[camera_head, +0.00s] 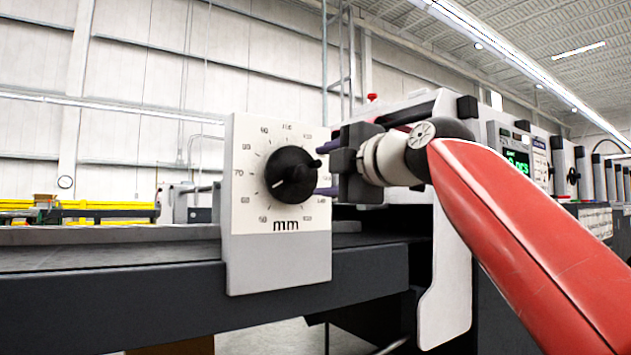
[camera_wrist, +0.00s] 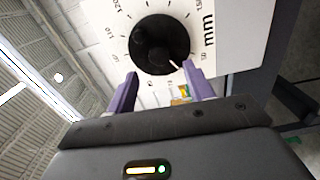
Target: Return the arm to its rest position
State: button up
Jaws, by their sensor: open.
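In the wrist view the two purple fingertips (camera_wrist: 160,72) are spread apart and empty, near the edge of the knob (camera_wrist: 158,44). I cannot tell whether a fingertip touches the knob. My red arm reaches in from the lower right. The dial panel (camera_head: 275,268) carries a number scale marked mm, and the knob's pale pointer line points to the lower left.
The panel sits on a dark machine rail (camera_head: 120,300). A long machine with a green-lit display (camera_head: 517,161) stands behind and right of my arm. Yellow equipment (camera_head: 100,206) is far left. Open air lies above the panel.

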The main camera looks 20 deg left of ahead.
jog(key=shift+s+d, duration=0.25)
jog(key=shift+d, duration=0.05)
dwell(0.4)
jog(key=s+d+f+m+h, duration=0.25)
jog(key=f+m+h, duration=0.2)
jog(key=f, duration=0.55)
jog(key=s+d+f+m+h, duration=0.1)
jog(key=d+f+m+h, duration=0.25)
jog(key=f+m, duration=0.45)
jog(key=s+d+f+m+g+h, duration=0.2)
jog(key=s+d+f+m, duration=0.4)
jog(key=f, duration=0.5)
jog(key=s+d+f+m+g+h, duration=0.2)
jog(key=s+d+f+m, duration=0.2)
jog(key=s+d+f, duration=0.6)
jog(key=s+d+f+m+g+h, duration=0.2)
jog(key=s+d+f+m, duration=0.3)
jog(key=f, duration=0.8)
notch_tip(320, 180, up, 14)
jog(key=w+d+p, duration=0.1)
jog(key=p, duration=1.2)
jog(key=shift+w+f, duration=0.2)
jog(key=shift+w, duration=0.05)
